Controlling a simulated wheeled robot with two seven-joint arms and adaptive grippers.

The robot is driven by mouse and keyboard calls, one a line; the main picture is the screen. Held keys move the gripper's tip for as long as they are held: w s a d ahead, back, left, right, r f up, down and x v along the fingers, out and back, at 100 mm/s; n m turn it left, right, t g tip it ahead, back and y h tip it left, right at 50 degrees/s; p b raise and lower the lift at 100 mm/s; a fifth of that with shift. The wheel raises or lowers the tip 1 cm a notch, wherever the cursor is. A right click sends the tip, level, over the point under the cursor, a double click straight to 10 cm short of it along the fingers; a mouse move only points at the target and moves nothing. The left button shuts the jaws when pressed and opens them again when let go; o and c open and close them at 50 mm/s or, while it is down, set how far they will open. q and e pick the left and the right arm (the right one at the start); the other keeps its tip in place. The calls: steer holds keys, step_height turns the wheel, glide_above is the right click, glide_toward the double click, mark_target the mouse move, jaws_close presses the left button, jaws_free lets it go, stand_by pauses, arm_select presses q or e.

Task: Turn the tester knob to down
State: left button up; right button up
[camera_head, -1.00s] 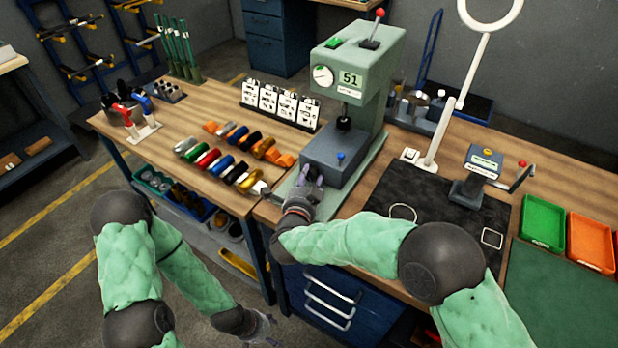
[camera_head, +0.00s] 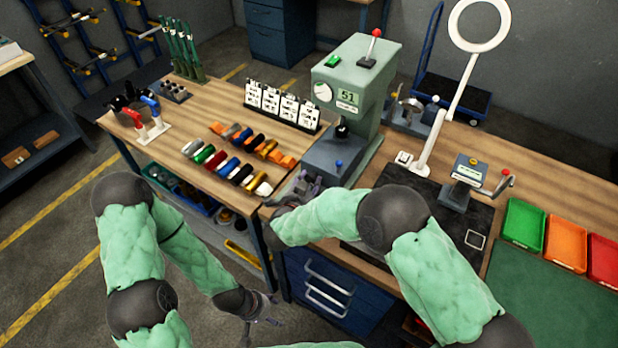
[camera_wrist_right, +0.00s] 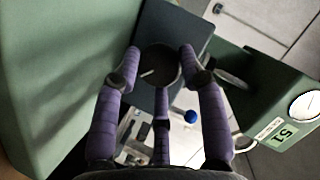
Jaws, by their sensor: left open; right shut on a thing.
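The tester (camera_head: 352,75) is a green machine with a dial, a "51" display and a dark grey base block (camera_head: 328,158) at the bench's front. In the right wrist view, the tester knob (camera_wrist_right: 158,68) is a dark round disc with a short white line pointing left and slightly down in the picture. My right gripper (camera_wrist_right: 160,62) is shut on it, purple fingers on either side. In the head view, my right gripper (camera_head: 303,188) is at the base's front left and the knob is hidden. My left gripper (camera_head: 268,310) is open, empty and low in front of the bench.
Rows of coloured cylindrical parts (camera_head: 232,163) lie left of the tester, with white cards (camera_head: 282,104) behind. A ring lamp (camera_head: 466,75) and a small lever device (camera_head: 468,180) stand right. Green (camera_head: 524,223), orange (camera_head: 566,243) and red (camera_head: 604,260) trays lie far right.

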steer(key=shift+s+f, duration=0.15)
steer(key=shift+f, duration=0.1)
steer(key=o, duration=1)
steer(key=shift+o, duration=0.7)
steer(key=shift+r, duration=0.1)
